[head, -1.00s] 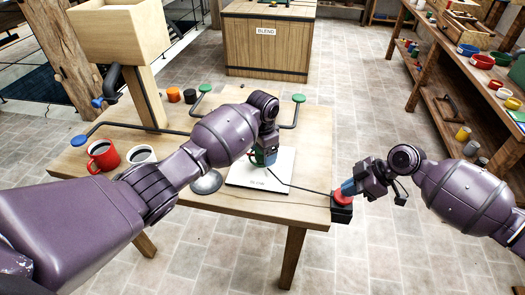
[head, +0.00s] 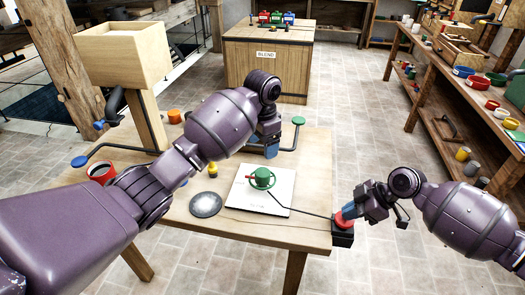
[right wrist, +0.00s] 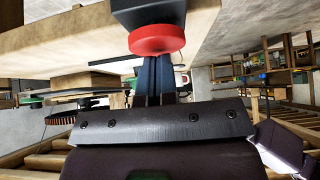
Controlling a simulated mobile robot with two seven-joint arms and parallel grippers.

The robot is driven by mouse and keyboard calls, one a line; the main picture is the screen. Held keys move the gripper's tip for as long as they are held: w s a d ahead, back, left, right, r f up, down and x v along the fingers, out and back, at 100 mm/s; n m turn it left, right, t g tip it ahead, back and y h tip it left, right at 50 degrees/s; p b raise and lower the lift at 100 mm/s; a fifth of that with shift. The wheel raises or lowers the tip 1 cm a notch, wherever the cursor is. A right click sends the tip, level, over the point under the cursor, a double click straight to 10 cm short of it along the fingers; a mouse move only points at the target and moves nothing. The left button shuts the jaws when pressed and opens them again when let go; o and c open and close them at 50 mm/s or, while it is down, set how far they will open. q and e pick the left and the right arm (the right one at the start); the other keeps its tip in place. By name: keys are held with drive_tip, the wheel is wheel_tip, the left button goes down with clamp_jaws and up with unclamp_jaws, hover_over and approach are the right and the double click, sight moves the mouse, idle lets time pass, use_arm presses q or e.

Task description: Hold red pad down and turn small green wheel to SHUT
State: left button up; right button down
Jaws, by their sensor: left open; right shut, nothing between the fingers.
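The small green wheel (head: 262,178) stands on a white plate (head: 281,194) on the table, uncovered in the head view. Its lettering is too small to read. My left gripper (head: 270,148) is open just beyond the wheel, apart from it, with nothing seen between its blue fingers. The red pad (head: 344,219) tops a black box (head: 342,238) at the table's right front corner. My right gripper (head: 347,211) is shut and empty, its fingertips against the pad. The right wrist view shows the fingers meeting the pad (right wrist: 157,40); how far it is pressed I cannot tell.
A silver dome (head: 205,204), a small yellow object (head: 213,168), a red mug (head: 102,173) and an orange cup (head: 176,116) are on the table (head: 240,231). Bent levers with a blue knob (head: 80,161) and a green knob (head: 298,121) flank it. A cable joins plate and box.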

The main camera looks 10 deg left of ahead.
use_arm(q)
drive_tip(key=shift+r, duration=0.15)
wheel_tip(320, 180, up, 6)
drive_tip(key=p, duration=0.4)
use_arm(e)
wheel_tip(320, 180, up, 7)
use_arm(q)
drive_tip(key=shift+f, duration=0.2)
